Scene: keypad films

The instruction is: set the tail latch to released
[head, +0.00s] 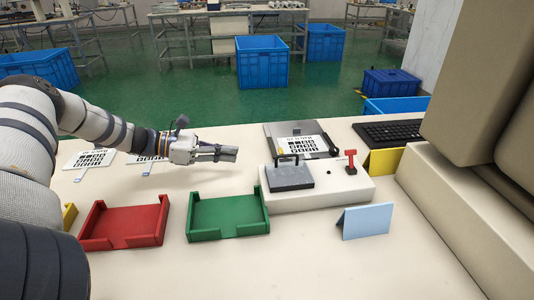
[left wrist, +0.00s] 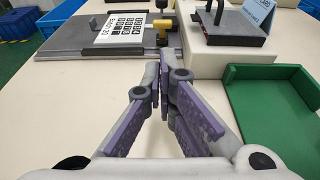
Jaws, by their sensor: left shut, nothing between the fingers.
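My left gripper (head: 228,154) is shut and empty, held above the table left of the white box (head: 320,198). In the left wrist view its purple-padded fingers (left wrist: 166,70) meet at the tips. Ahead of them lies a grey board (left wrist: 70,36) with a white keypad film (left wrist: 121,32) on it. A yellow-and-black fitting (left wrist: 162,31) stands at the board's edge. The board also shows in the head view (head: 283,129), behind the white box. The box bears a dark plate with a handle (head: 290,177) and a red lever (head: 350,161). I cannot tell which part is the tail latch.
A green tray (head: 228,235) and a red tray (head: 125,244) stand on the near table. More films (head: 92,159) lie at the left. A keyboard (head: 390,133), a yellow card (head: 383,162) and a blue card (head: 366,222) are at the right. Bare table lies between the films and the board.

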